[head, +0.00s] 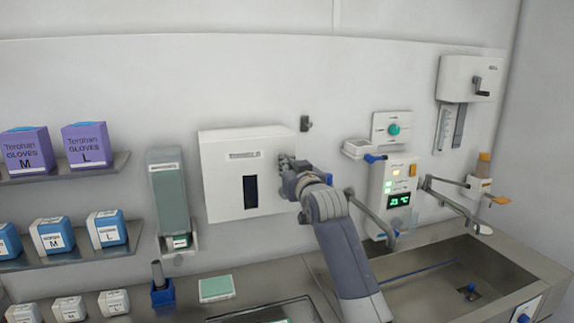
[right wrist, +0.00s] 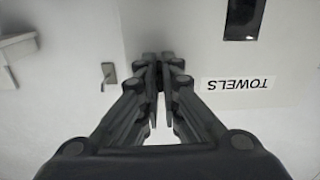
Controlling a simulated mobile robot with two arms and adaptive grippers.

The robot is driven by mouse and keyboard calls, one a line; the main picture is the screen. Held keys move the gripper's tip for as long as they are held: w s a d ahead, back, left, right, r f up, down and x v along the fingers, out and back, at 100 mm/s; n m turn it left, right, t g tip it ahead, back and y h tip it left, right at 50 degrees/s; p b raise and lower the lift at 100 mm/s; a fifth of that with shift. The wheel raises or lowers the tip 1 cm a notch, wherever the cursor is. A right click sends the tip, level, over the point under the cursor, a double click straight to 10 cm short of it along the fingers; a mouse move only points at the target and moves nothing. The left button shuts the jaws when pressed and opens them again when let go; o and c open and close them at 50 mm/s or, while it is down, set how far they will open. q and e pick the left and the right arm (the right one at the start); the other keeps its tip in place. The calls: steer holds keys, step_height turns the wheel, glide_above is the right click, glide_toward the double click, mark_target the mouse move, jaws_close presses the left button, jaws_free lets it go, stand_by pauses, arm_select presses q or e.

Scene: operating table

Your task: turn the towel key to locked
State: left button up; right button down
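The towel dispenser (head: 222,180) is a white wall box with a dark slot window; its TOWELS label (right wrist: 238,84) appears upside down in the right wrist view. My right gripper (head: 284,164) is at the right part of the dispenser's front in the head view. In the right wrist view the two fingers (right wrist: 161,68) point at the dispenser's edge region, with a narrow gap between them. The towel key is not clearly visible; the fingertips cover that spot, and I cannot tell whether they grip it. My left gripper is not in view.
A small grey wall fitting (head: 305,123) is just right of the dispenser. A green soap dispenser (head: 172,200) hangs to its left. A control panel (head: 393,190) and a faucet stand right of my arm, above a steel sink (head: 440,262). Glove shelves are at far left.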

stand_by(0.4)
steer(key=c, duration=1.8)
jaws_free()
steer(key=v, duration=1.2)
